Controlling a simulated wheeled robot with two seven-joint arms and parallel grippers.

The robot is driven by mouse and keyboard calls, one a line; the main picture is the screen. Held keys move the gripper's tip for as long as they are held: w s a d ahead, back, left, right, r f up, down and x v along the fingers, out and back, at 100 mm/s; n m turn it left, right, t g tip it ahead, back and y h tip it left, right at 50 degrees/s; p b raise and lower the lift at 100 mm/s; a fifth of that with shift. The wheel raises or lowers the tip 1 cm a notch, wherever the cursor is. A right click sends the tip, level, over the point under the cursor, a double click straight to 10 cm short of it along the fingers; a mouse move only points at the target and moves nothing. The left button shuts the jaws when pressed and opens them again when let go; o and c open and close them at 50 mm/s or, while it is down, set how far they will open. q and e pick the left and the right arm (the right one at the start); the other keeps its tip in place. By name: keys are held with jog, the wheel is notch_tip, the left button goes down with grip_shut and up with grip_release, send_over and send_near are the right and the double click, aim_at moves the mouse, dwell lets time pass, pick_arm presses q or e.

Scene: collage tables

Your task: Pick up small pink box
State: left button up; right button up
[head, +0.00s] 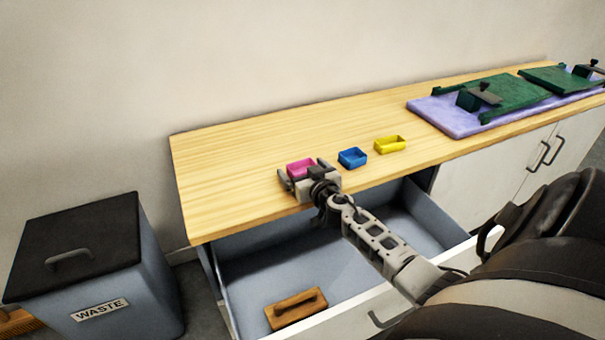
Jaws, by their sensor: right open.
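The small pink box (300,168) sits on the wooden table near its front edge, left of a blue box. My right gripper (305,172) is at the pink box, with its fingers apart on either side of it. The gripper's body hides the near part of the box. I cannot tell whether the fingers touch it. My left gripper is not in view.
A blue box (352,158) and a yellow box (390,145) stand to the right. An open drawer (255,285) below holds a brown wooden block (296,308). A purple mat (440,118) with green boards (510,92) lies farther right. A waste bin (100,265) stands at left.

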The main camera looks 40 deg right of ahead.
jog(key=shift+w, duration=0.25)
jog(key=c, duration=1)
jog(key=shift+c, duration=0.2)
